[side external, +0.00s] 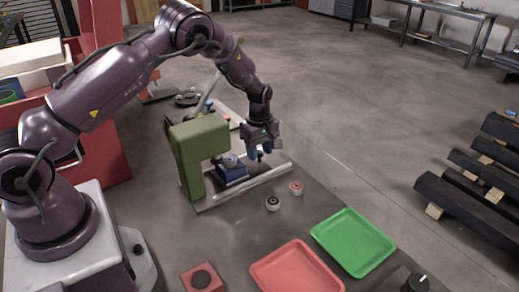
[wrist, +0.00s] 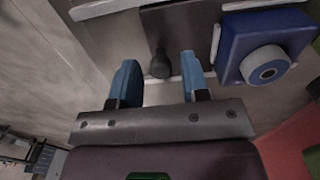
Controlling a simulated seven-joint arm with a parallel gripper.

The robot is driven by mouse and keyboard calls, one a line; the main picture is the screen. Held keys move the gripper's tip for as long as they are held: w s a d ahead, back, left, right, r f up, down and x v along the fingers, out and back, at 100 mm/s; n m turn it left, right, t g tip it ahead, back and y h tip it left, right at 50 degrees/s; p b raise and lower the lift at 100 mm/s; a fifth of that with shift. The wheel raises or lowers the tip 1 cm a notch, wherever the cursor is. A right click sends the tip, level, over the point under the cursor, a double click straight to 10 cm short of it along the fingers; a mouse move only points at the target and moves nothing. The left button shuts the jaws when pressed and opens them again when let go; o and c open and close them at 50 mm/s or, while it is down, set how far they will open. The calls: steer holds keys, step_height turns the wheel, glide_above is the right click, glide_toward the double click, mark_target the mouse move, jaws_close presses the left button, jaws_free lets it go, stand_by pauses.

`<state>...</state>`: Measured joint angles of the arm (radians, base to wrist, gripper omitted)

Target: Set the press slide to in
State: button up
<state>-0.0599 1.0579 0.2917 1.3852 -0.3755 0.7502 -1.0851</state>
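The green press frame (side external: 190,155) stands on a light base, with a blue block (side external: 231,172) below and right of its head. The wrist view shows the blue block (wrist: 265,45) with a pale round piece (wrist: 266,66) on it, beside a dark slide plate (wrist: 185,28). A black knob (wrist: 160,65) stands at the plate's edge. My gripper (side external: 260,152) is at the slide's outer end, right of the press. In the wrist view, its blue fingers (wrist: 159,58) are apart, with the knob in the gap around fingertip level. I see no contact with it.
A pale rail (side external: 252,185) runs along the near side of the slide. Two small round parts, one dark (side external: 273,203) and one red-topped (side external: 296,188), stand in front. A green tray (side external: 318,235) and a red tray (side external: 255,270) lie nearer the camera.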

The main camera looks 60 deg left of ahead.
jaws_close()
steer(key=shift+s, duration=2.2)
steer(key=shift+o, duration=1.1)
jaws_free()
step_height(320, 180, up, 13)
steer(key=shift+r, duration=0.1)
